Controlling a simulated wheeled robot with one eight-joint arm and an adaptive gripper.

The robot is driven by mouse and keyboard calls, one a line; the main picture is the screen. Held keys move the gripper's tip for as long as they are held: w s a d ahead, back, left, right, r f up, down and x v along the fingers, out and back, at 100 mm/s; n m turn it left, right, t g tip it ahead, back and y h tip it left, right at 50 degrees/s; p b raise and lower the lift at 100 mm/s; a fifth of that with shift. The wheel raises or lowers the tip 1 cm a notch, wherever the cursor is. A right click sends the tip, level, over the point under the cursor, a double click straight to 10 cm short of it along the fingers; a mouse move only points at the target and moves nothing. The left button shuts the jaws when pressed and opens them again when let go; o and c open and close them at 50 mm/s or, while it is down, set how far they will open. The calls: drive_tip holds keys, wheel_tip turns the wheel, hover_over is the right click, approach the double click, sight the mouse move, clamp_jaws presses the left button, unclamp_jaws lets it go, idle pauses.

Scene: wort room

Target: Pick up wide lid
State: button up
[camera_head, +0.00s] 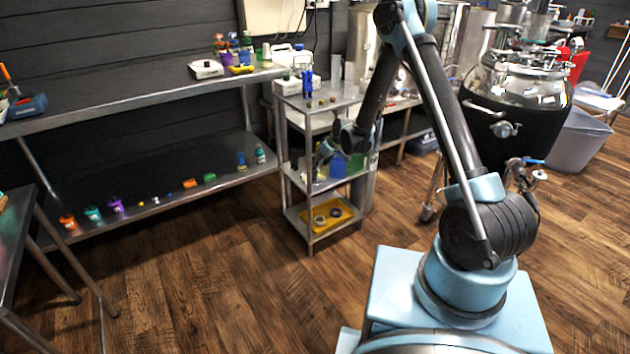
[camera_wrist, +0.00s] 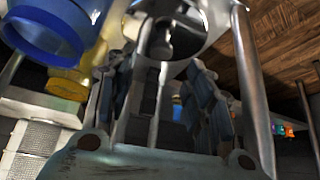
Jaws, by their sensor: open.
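My gripper (camera_head: 322,157) is at the left front of the small metal cart, at about middle-shelf height. In the wrist view its two dark, jointed fingers (camera_wrist: 158,100) stand apart, with nothing clearly held between them. A round metallic piece (camera_wrist: 165,38) with a dark middle shows just beyond the fingers; I cannot tell whether it is the wide lid. Two small round ring-like pieces, one greyish (camera_head: 319,221) and one bluish (camera_head: 335,213), lie on a yellow tray (camera_head: 345,206) on the cart's bottom shelf. None is clearly identifiable as the wide lid.
The cart (camera_head: 312,240) holds a blue container (camera_head: 338,167) near my gripper. A blue cylinder (camera_wrist: 45,28) and yellow piece (camera_wrist: 68,84) are close in the wrist view. The left bench (camera_head: 150,105) carries several small bottles. Wooden floor (camera_head: 230,265) in front is clear.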

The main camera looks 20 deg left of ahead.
sight(314, 175)
drive_tip(key=shift+x, duration=2.9)
drive_tip(key=shift+d+f, duration=0.1)
drive_tip(key=shift+d, duration=0.05)
clamp_jaws()
